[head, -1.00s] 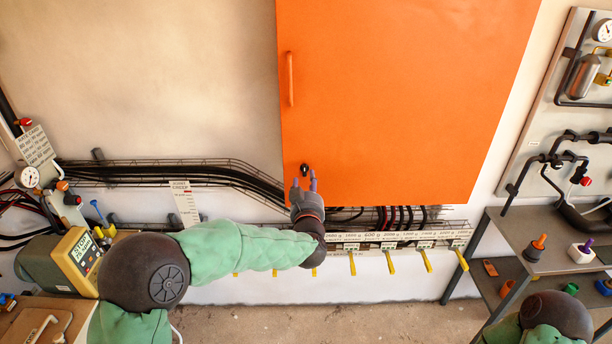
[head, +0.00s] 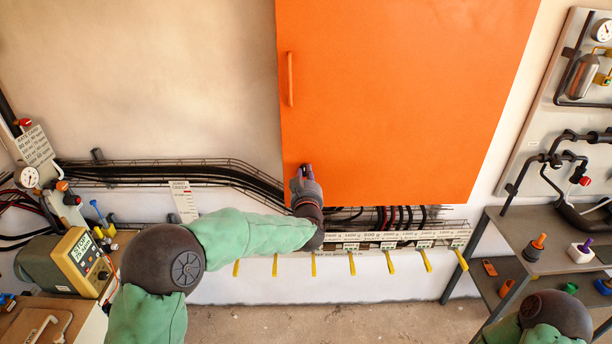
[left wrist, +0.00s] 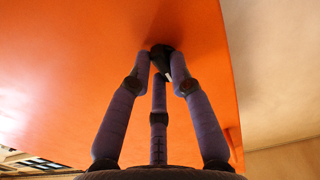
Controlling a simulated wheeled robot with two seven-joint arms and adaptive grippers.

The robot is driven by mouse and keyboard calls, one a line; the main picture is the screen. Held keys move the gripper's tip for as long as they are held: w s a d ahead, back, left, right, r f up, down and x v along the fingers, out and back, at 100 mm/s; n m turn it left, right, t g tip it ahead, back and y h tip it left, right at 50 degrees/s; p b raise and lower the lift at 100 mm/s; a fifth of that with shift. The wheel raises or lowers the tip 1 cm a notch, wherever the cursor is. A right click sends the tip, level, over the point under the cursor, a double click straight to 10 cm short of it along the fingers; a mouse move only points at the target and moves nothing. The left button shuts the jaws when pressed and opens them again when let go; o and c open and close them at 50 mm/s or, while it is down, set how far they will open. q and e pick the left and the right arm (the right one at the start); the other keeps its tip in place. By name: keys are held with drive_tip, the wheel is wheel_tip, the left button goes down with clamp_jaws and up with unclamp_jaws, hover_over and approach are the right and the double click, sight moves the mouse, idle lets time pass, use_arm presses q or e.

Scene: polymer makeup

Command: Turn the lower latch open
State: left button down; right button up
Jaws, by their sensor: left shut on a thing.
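The lower latch is a small black knob (left wrist: 160,60) low on the left side of the orange cabinet door (head: 400,90). My left gripper (head: 305,170) is at the latch, and its fingers cover nearly all of it in the head view. In the left wrist view the purple fingers of the left gripper (left wrist: 161,66) are closed around the latch, with their tips close to the door face. The door looks flat and closed. My right gripper is not in view; only part of my right arm shows at the bottom right of the head view.
An orange handle (head: 290,79) stands on the door's left side above the latch. Black cables in a wire tray (head: 180,172) run along the wall. Yellow levers (head: 389,262) hang below. A grey shelf (head: 545,255) stands at the right.

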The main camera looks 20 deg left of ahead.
use_arm(q)
drive_tip(key=m+p, duration=0.5)
drive_tip(key=m, duration=0.3)
drive_tip(key=shift+p, duration=0.3)
drive_tip(key=m+p, duration=0.2)
drive_tip(key=m, duration=0.3)
drive_tip(key=shift+a+f+m+p, duration=0.1)
drive_tip(key=shift+f+m+p, duration=0.05)
drive_tip(key=shift+m+p, duration=0.2)
drive_tip(key=m+p, duration=0.1)
drive_tip(key=m, duration=0.3)
drive_tip(key=shift+a+p, duration=0.1)
drive_tip(key=shift+p, duration=0.25)
drive_tip(key=shift+f+m, duration=0.1)
drive_tip(key=shift+m, duration=0.15)
drive_tip(key=c, duration=1.1)
unclamp_jaws()
